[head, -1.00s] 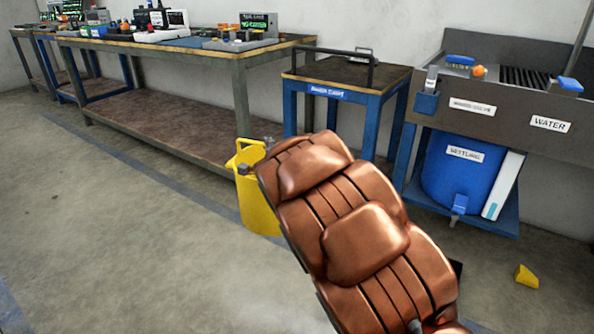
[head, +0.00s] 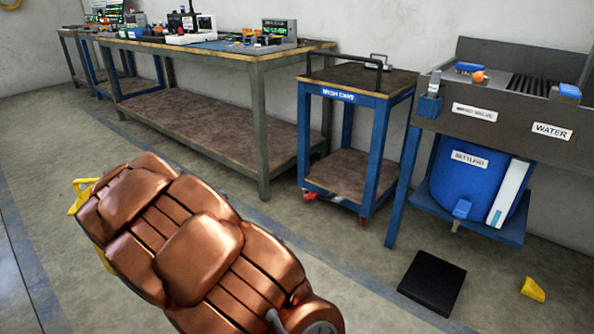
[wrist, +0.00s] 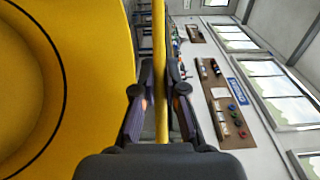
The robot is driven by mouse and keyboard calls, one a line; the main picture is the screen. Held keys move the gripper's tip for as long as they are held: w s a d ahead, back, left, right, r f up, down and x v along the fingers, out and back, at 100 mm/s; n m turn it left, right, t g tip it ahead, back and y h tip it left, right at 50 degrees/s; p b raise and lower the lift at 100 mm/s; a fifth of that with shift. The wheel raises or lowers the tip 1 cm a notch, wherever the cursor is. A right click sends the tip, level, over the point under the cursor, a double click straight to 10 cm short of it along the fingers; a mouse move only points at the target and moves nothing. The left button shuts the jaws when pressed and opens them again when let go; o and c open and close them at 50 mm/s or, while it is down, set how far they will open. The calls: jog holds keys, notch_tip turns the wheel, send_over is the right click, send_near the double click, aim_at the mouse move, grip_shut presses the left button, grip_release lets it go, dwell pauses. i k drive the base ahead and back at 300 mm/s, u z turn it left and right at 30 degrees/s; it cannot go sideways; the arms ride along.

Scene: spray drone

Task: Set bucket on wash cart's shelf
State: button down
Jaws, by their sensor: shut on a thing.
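A yellow bucket (head: 79,203) is at the left in the head view, mostly hidden behind my copper-coloured arm. In the wrist view the bucket (wrist: 95,70) fills the left side. My gripper (wrist: 160,85) is shut on a thin yellow part of it, seen edge-on between the two dark fingers. The gripper itself is hidden in the head view. The blue-framed wash cart (head: 355,97) stands right of centre against the wall. Its low brown shelf (head: 345,175) is bare, and a black handle bar is on its top.
A long workbench (head: 262,120) with devices on top stands left of the cart. A wash station (head: 500,120) with a blue settling tank (head: 465,185) is on the right. A black mat (head: 432,282) and a yellow wedge (head: 533,289) lie on the floor. Floor before the cart is clear.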

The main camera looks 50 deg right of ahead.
aim_at(349, 176)
jog(key=u, duration=0.15)
jog(key=i, duration=3.95)
jog(key=z, duration=3.3)
